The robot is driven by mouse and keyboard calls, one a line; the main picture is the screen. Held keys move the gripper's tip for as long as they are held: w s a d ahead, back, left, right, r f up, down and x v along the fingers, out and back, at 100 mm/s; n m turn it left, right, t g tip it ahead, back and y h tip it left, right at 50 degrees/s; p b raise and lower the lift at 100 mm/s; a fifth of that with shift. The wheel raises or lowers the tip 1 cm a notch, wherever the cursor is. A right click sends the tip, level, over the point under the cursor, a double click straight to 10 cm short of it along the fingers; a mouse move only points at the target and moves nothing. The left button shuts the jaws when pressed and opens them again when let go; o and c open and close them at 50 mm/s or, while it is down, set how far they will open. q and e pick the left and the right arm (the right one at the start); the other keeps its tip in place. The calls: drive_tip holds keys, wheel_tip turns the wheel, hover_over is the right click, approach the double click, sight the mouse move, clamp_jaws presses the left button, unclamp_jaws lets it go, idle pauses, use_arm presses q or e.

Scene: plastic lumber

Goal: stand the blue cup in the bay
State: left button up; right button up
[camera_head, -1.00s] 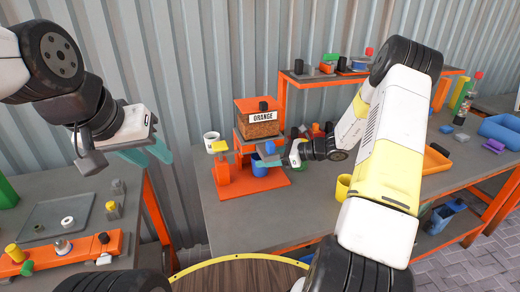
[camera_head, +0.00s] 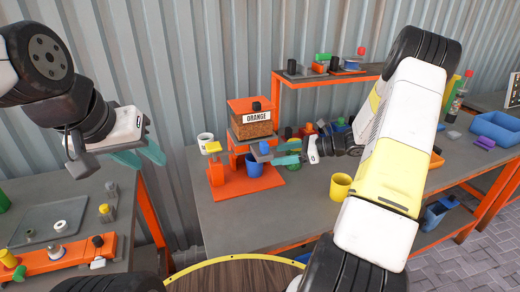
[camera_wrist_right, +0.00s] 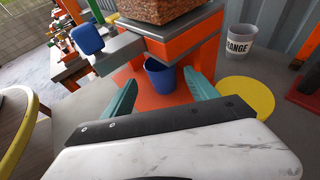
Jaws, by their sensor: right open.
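The blue cup (camera_head: 254,168) stands upright on the orange base (camera_head: 262,190) of the dispenser labelled ORANGE (camera_head: 257,128), in the bay under its body. The right wrist view also shows the cup (camera_wrist_right: 160,78). My right gripper (camera_head: 282,152) is open and empty, to the right of the cup. In the right wrist view its teal fingers (camera_wrist_right: 162,95) are spread apart, with the cup beyond the tips and clear of them. My left gripper (camera_head: 140,154) hangs at the left with its teal fingers apart and nothing between them.
A yellow cup (camera_head: 340,186) stands on the grey table to the right. A blue block (camera_wrist_right: 87,39) sticks out from the dispenser near my right gripper. The table front is clear.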

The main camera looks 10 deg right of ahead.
drive_tip(key=v, duration=0.4)
